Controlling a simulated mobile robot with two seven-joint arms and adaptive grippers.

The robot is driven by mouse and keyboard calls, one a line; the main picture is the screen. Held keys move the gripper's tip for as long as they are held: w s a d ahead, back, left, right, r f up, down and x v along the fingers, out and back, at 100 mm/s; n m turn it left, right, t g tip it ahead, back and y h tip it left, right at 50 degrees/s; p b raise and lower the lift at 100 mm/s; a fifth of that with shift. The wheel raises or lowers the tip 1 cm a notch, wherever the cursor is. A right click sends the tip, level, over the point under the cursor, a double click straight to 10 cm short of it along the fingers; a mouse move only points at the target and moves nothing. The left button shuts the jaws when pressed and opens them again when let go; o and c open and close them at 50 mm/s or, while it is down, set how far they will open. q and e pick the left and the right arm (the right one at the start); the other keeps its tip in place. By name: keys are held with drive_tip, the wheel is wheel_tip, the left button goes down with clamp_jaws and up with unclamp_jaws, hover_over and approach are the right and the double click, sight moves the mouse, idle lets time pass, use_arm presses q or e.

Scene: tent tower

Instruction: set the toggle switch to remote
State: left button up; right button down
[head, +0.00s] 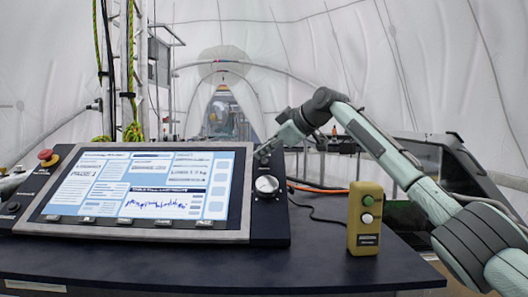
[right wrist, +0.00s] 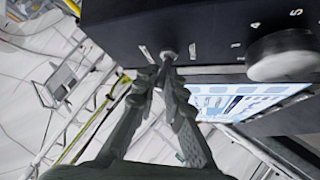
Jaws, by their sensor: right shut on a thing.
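The toggle switch (right wrist: 168,55) is a small pale metal stub on the dark panel of the control console, between small white labels too blurred to read. My right gripper (right wrist: 163,72) is shut on it at the fingertips, which hide much of the lever. I cannot tell which way the lever points. In the head view my right gripper (head: 263,156) reaches in from the right to the upper right side panel of the console (head: 270,228), above the round silver knob (head: 266,185). The switch is hidden there. My left gripper is not in view.
The knob also shows in the right wrist view (right wrist: 281,55), right of the switch. The console has a lit screen (head: 140,185) and a red mushroom button (head: 47,157).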

drive_tip(key=shift+w+d+r+g, duration=0.1)
drive_tip(key=shift+w+g, duration=0.05)
drive_tip(key=shift+g, duration=0.25)
drive_tip(key=c, duration=1.9)
unclamp_jaws()
drive_tip(key=shift+o, duration=0.2)
drive_tip(key=v, duration=1.2)
